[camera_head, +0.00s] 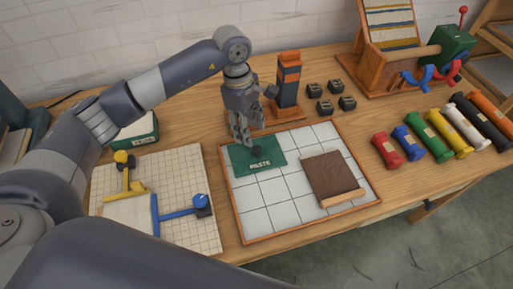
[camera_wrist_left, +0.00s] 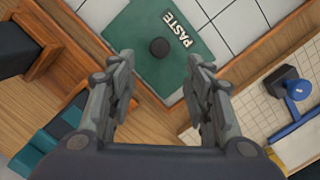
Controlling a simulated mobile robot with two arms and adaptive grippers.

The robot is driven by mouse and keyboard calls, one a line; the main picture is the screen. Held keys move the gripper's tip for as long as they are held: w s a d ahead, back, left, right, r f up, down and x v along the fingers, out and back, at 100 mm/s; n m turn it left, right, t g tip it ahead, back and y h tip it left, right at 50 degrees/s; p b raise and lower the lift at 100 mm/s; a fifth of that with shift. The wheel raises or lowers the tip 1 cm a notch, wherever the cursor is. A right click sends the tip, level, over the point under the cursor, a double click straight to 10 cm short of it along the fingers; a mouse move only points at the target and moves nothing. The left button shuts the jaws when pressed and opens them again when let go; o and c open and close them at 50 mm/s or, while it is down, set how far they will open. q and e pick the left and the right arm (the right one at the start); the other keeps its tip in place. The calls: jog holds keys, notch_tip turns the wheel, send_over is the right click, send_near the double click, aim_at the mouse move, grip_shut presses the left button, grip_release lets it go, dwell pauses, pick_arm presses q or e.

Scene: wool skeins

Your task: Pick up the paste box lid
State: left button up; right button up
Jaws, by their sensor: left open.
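The paste box lid (camera_head: 266,158) is a flat green plate marked PASTE, with a dark round knob. It lies on the left back part of the white tiled board. In the left wrist view the lid (camera_wrist_left: 185,62) shows ahead of the fingers, with its knob (camera_wrist_left: 159,47) between their lines. My left gripper (camera_head: 247,143) is at the lid's back edge, fingers pointing down. It also shows in the left wrist view (camera_wrist_left: 158,85), open, with nothing between the fingers. I cannot tell its exact height above the lid. My right gripper is not in view.
The tiled board (camera_head: 284,222) has a wooden rim and holds a brown piece (camera_head: 330,174). An orange and dark tower (camera_head: 289,80) stands close behind my gripper. A green box (camera_head: 136,131) and gridded mat (camera_head: 190,160) lie left. Several coloured rolls (camera_head: 386,150) lie right.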

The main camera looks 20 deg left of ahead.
aim_at(256, 148)
pick_arm(q)
jog(key=shift+s+d+f, duration=0.15)
jog(key=shift+f, duration=0.85)
jog(key=f, duration=0.1)
jog(key=d+f+p, duration=0.1)
jog(key=f, duration=0.1)
jog(key=f+p, duration=0.1)
jog(key=shift+d+f, duration=0.3)
jog(key=shift+f, duration=0.5)
jog(key=shift+c, duration=0.3)
jog(key=c, duration=0.5)
grip_shut()
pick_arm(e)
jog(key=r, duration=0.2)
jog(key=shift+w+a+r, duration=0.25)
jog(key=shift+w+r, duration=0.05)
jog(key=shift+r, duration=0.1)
